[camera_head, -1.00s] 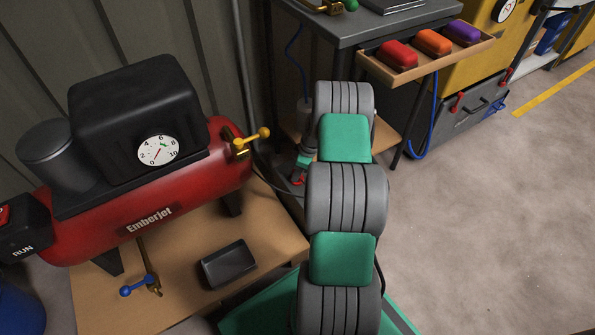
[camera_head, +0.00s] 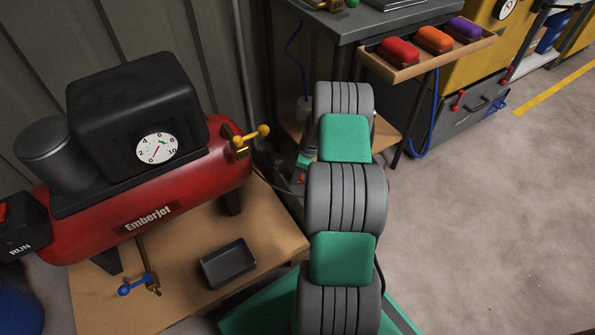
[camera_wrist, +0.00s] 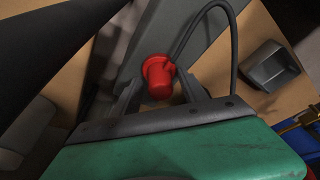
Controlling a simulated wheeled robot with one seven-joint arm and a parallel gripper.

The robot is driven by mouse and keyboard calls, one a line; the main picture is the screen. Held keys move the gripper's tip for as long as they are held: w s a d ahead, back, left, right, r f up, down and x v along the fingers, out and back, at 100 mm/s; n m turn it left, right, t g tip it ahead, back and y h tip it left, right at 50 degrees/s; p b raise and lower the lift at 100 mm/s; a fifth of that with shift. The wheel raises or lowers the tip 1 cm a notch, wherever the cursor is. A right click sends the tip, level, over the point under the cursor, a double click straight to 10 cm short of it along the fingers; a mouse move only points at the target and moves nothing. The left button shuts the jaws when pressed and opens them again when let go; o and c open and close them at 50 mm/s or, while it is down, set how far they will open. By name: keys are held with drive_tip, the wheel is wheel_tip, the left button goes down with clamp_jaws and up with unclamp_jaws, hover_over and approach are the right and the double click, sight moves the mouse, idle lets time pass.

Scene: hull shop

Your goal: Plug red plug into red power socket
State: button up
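The red plug (camera_wrist: 159,82) shows in the wrist view between the two grey fingers of my gripper (camera_wrist: 160,90), which look closed on its sides. A dark cable (camera_wrist: 205,14) loops from beside the plug up and round to the right. In the head view my gripper (camera_head: 302,165) is low behind my arm, beside the wooden platform, mostly hidden; only a small bit of red shows there. I cannot make out a red power socket in either view.
The red compressor (camera_head: 150,205) stands on a wooden platform (camera_head: 190,290) with a small black tray (camera_head: 229,262). A grey table (camera_head: 365,27) and its wooden shelf (camera_head: 385,133) stand close behind my arm. The floor at right is clear.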

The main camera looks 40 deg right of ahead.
drive_tip(key=shift+o, duration=0.6)
drive_tip(key=shift+r, duration=0.4)
drive_tip(key=v, duration=0.1)
drive_tip(key=p+v, duration=0.2)
drive_tip(key=shift+w+a+r, duration=0.15)
drive_tip(key=shift+a+r, duration=0.15)
drive_tip(key=s+a+r+p, duration=0.5)
drive_tip(key=s+r, duration=0.3)
drive_tip(key=s, duration=0.4)
drive_tip(key=shift+s+a+r+p, duration=0.2)
drive_tip(key=shift+a+r+p, duration=0.2)
drive_tip(key=shift+a, duration=0.15)
